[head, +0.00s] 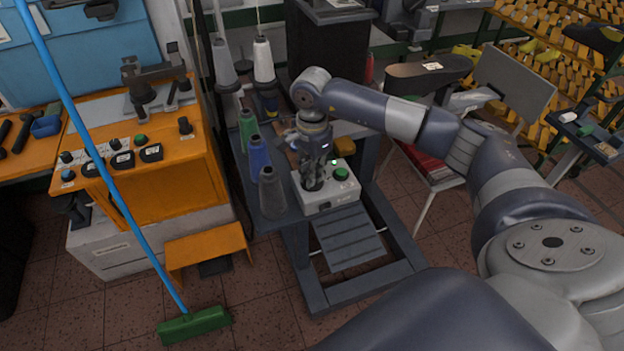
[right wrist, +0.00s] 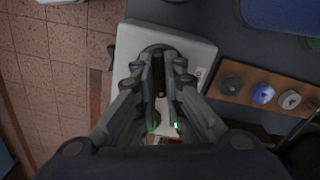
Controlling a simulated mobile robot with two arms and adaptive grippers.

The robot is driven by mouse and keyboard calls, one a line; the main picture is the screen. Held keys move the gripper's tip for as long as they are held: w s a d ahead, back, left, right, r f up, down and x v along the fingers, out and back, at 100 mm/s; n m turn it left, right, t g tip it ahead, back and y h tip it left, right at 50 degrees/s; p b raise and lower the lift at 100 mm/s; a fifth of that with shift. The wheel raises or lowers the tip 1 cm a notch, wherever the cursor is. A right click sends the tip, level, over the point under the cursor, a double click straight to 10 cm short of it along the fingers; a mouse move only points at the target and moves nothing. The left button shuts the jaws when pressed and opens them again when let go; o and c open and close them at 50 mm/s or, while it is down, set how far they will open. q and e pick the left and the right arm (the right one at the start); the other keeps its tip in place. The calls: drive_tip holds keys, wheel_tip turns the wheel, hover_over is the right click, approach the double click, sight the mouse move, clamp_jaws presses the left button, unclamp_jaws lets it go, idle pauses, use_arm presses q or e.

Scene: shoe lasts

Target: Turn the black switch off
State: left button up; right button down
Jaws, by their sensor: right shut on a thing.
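The white control box (head: 330,203) sits on the grey machine table, with a large green button and a small lit green lamp on top. It also shows in the right wrist view (right wrist: 205,48). My right gripper (head: 313,184) points down onto the box's left part. In the right wrist view its fingers (right wrist: 159,62) are closed together on the black switch (right wrist: 157,49), whose dark round edge shows just past the fingertips. The fingers hide most of the switch, and I cannot tell its setting. My left gripper is not in view.
Thread cones stand left of the box, including a blue cone (head: 257,157) and a grey cone (head: 271,190). An orange machine (head: 190,170) stands further left, with a blue-handled broom (head: 195,325) in front. Tiled floor is open in front.

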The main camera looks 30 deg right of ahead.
drive_tip(key=n+b, duration=0.4)
drive_tip(key=shift+w+f+n, duration=0.1)
drive_tip(key=shift+n, duration=0.3)
drive_tip(key=n+b, duration=0.5)
drive_tip(key=n, duration=0.2)
drive_tip(key=shift+r+n+b, duration=0.2)
drive_tip(key=shift+n+b, duration=0.5)
drive_tip(key=shift+n, duration=0.5)
drive_tip(key=c, duration=1.7)
unclamp_jaws()
wheel_tip(320, 180, up, 12)
